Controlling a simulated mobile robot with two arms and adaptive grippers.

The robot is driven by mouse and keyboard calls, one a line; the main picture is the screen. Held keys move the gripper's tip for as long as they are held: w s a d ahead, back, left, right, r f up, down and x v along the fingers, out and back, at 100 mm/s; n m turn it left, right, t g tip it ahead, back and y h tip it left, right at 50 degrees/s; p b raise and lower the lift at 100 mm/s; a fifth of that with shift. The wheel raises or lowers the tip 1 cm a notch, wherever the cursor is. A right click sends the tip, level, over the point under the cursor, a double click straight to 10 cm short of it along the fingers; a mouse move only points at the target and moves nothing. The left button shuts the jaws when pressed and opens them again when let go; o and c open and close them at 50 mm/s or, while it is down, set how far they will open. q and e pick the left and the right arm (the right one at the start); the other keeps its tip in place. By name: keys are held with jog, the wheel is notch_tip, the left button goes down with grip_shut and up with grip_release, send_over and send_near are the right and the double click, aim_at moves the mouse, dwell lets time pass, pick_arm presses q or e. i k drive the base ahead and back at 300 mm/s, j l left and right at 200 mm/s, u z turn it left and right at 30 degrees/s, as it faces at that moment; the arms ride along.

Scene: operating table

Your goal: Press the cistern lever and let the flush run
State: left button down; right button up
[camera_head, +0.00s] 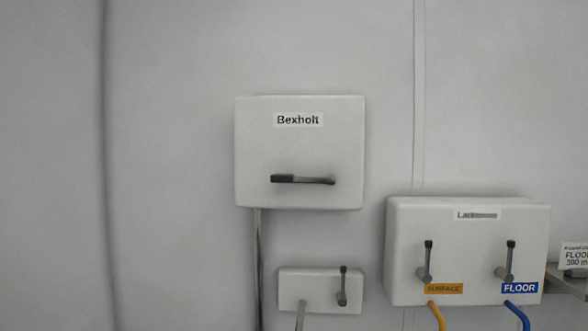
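A white box labelled "Bexholt" (300,151) is fixed to the wall in the middle of the head view. It looks like the cistern. A dark lever (303,180) lies about level across its lower front, with a thicker grip at its left end and a pivot at its right. A grey pipe (259,270) runs down from the box's lower left. Neither of my grippers shows in this view. No water is visible.
Below the cistern is a small white box (320,303) with an upright dark lever. At lower right, a larger white box (468,235) carries two upright levers, "SURFACE" (443,288) and "FLOOR" (519,288) labels and orange and blue hoses. The left wall (170,150) is bare.

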aim_at(330, 179)
jog(key=l, duration=0.65)
jog(key=k+l+u, duration=0.1)
jog(key=l, duration=1.15)
jog(key=k+u, duration=0.05)
